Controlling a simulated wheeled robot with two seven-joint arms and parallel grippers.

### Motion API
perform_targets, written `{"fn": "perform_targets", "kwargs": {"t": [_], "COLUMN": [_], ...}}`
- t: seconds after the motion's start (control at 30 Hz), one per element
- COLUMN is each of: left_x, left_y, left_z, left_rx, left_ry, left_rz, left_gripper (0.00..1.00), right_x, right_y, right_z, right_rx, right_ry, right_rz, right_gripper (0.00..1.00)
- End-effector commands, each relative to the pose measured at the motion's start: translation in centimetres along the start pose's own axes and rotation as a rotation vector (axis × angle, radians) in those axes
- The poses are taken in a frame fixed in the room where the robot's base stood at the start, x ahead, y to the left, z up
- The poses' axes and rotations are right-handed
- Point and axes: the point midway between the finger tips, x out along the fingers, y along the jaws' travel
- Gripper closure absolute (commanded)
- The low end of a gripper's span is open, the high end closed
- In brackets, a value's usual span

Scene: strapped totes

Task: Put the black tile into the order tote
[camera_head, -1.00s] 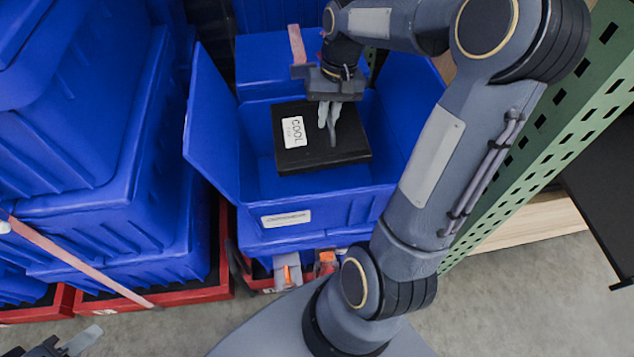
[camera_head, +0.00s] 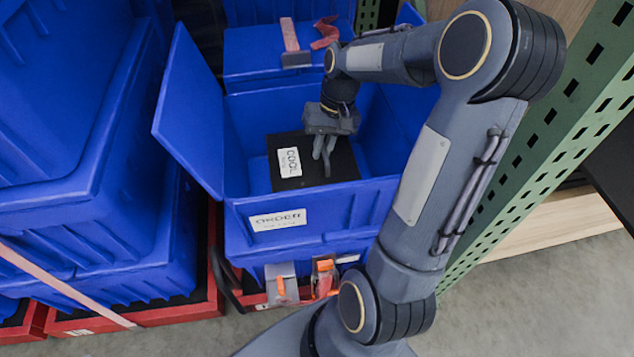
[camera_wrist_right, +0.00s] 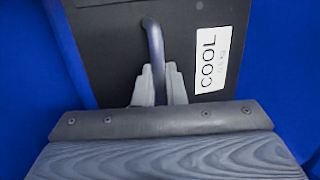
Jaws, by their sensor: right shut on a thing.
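The black tile (camera_head: 342,166) has a white label reading COOL and a bar handle on top. It is inside the blue order tote (camera_head: 345,208), whose front label reads ORDER. The tote is open, with a lid flap raised at its left. My right gripper (camera_head: 325,152) reaches down into the tote and is shut on the tile's handle. In the right wrist view the fingers (camera_wrist_right: 160,85) close around the handle, and the tile (camera_wrist_right: 115,55) fills the middle. I cannot tell whether the tile touches the tote's floor. My left gripper is not in view.
Tall blue totes (camera_head: 75,130) are stacked at the left, with a pink strap (camera_head: 70,285) across them. A green perforated post (camera_head: 545,135) stands at the right. Another blue tote (camera_head: 262,60) is behind. Orange-and-grey buckles (camera_head: 283,287) are at the front below the order tote.

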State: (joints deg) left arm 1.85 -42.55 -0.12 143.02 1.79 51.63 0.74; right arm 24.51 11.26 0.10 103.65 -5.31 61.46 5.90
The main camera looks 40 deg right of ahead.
Motion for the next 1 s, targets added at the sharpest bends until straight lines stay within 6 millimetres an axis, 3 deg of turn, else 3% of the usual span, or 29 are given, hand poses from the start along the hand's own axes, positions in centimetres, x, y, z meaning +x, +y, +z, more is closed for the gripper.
{"fn": "perform_targets", "kwargs": {"t": [0.13, 0.37, 0.6, 0.97, 1.0], "left_x": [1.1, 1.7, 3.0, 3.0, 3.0], "left_y": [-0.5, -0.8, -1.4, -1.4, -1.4], "left_z": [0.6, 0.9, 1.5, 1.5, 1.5], "left_rx": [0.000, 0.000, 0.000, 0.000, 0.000], "left_ry": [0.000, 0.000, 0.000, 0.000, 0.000], "left_rz": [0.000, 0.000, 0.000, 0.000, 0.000], "left_gripper": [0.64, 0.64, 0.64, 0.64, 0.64], "right_x": [2.8, 4.8, 8.4, 8.7, 8.8], "right_y": [0.7, 1.1, 2.0, 2.0, 2.1], "right_z": [-0.3, -0.5, -0.8, -0.9, -0.8], "right_rx": [0.002, 0.000, 0.000, 0.000, 0.000], "right_ry": [-0.001, -0.001, -0.001, 0.001, 0.000], "right_rz": [0.000, 0.000, 0.000, 0.000, 0.001], "right_gripper": [1.00, 1.00, 1.00, 1.00, 0.88]}}
